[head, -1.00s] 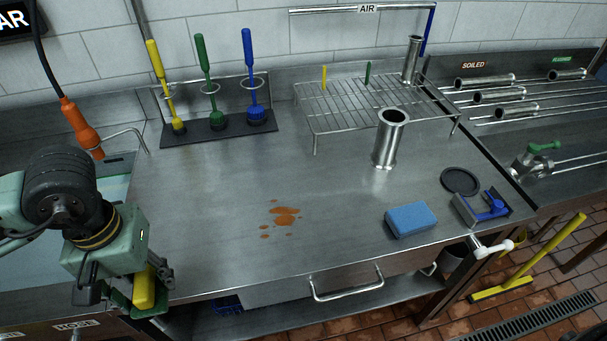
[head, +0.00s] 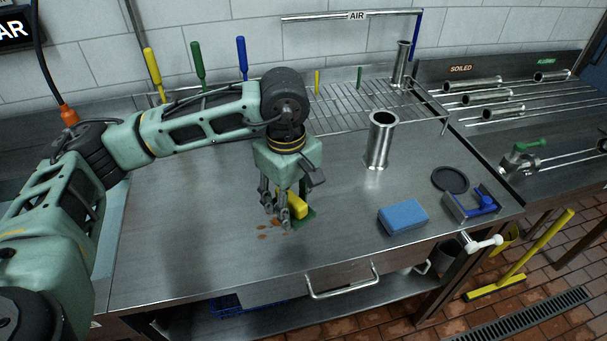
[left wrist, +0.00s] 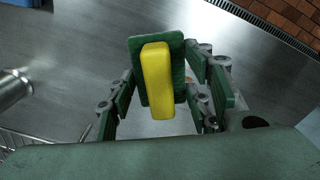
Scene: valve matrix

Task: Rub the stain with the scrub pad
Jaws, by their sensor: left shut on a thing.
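My left gripper (head: 284,211) is shut on the yellow handle of the scrub pad (head: 298,206), over the stain on the steel bench. The pad is green underneath; it also shows in the left wrist view (left wrist: 158,80) between my fingers. The orange-brown stain (head: 263,236) shows as small patches just left of and below the pad; the rest is hidden behind the gripper and pad. I cannot tell whether the pad touches the bench. My right gripper is not in view.
A blue sponge (head: 403,216) lies to the right, near the front edge. A wire rack (head: 340,110) stands at the back. The bench's front left is clear.

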